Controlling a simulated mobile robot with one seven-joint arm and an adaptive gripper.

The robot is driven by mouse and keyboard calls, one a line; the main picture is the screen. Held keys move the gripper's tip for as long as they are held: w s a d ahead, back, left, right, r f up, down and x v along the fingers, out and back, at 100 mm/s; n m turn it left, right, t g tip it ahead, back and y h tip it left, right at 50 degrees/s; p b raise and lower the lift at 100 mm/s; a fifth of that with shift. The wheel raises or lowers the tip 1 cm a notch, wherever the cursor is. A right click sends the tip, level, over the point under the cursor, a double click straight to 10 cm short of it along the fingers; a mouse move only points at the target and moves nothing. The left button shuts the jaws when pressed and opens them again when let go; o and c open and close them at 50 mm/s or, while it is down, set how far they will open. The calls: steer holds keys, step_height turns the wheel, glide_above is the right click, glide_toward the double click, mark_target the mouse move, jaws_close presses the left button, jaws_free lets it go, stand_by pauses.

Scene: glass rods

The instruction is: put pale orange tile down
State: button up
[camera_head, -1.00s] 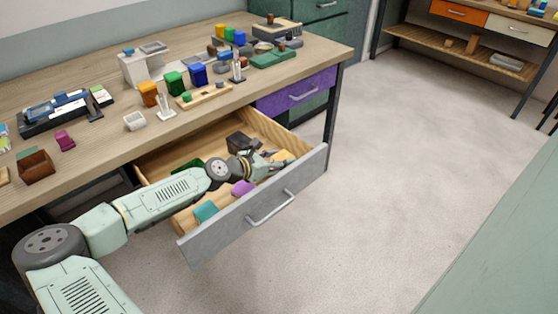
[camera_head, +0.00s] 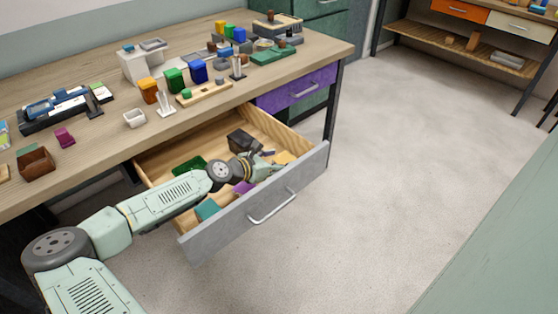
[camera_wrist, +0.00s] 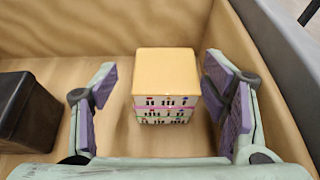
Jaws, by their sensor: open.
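The pale orange tile (camera_wrist: 166,63) is the flat top of a small stack with patterned sides, standing on the drawer floor in the wrist view. In the head view the tile (camera_head: 284,157) shows near the right end of the open drawer. My gripper (camera_wrist: 168,105) is open, with one purple-padded finger on each side of the stack. Gaps show between both fingers and the stack, so nothing is held. In the head view my gripper (camera_head: 268,163) is inside the drawer, partly hidden by my wrist.
The drawer's grey front (camera_head: 255,205) bounds the space. A black box (camera_wrist: 24,112) stands left of my gripper. A green tray (camera_head: 189,167), a teal block (camera_head: 207,209) and a purple block (camera_head: 243,187) are also in the drawer. The workbench (camera_head: 75,185) above holds many objects.

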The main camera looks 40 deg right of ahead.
steer(key=shift+r, duration=0.1)
steer(key=a+b, duration=0.2)
steer(key=a, duration=0.1)
steer(key=a+b, duration=0.1)
steer(key=a, duration=0.1)
steer(key=shift+a+r, duration=0.2)
steer(key=shift+r, duration=0.15)
steer(key=b+v, duration=0.1)
steer(key=v, duration=0.2)
steer(key=b+v, duration=0.1)
steer(key=v, duration=0.2)
steer(key=shift+s+a+r, duration=0.1)
steer(key=shift+s+r, duration=0.05)
steer(key=shift+r, duration=0.35)
